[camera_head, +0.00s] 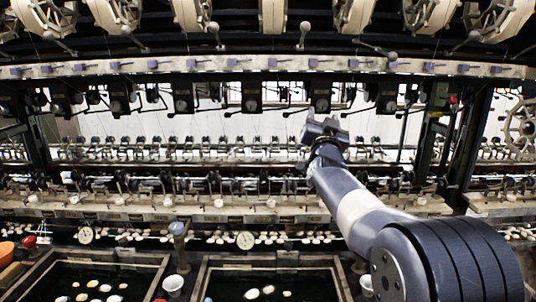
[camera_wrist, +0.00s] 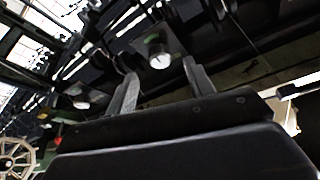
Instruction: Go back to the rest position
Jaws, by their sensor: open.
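My gripper (camera_head: 325,130) is raised at the end of my arm in the head view, in front of the reeling machine's middle. In the wrist view its two grey fingers (camera_wrist: 160,88) stand well apart, with nothing between them that they touch. A round part with a pale face (camera_wrist: 160,60) on the machine shows behind the gap between the fingers. The gripper is empty.
The reeling machine (camera_head: 190,205) spans the whole width, with reels (camera_head: 270,14) along the top. Dark water basins (camera_head: 95,262) with several white cocoons lie below. A gauge (camera_head: 245,240) and a white cup (camera_head: 173,285) are near the basins. A spoked wheel (camera_head: 522,125) is at the right.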

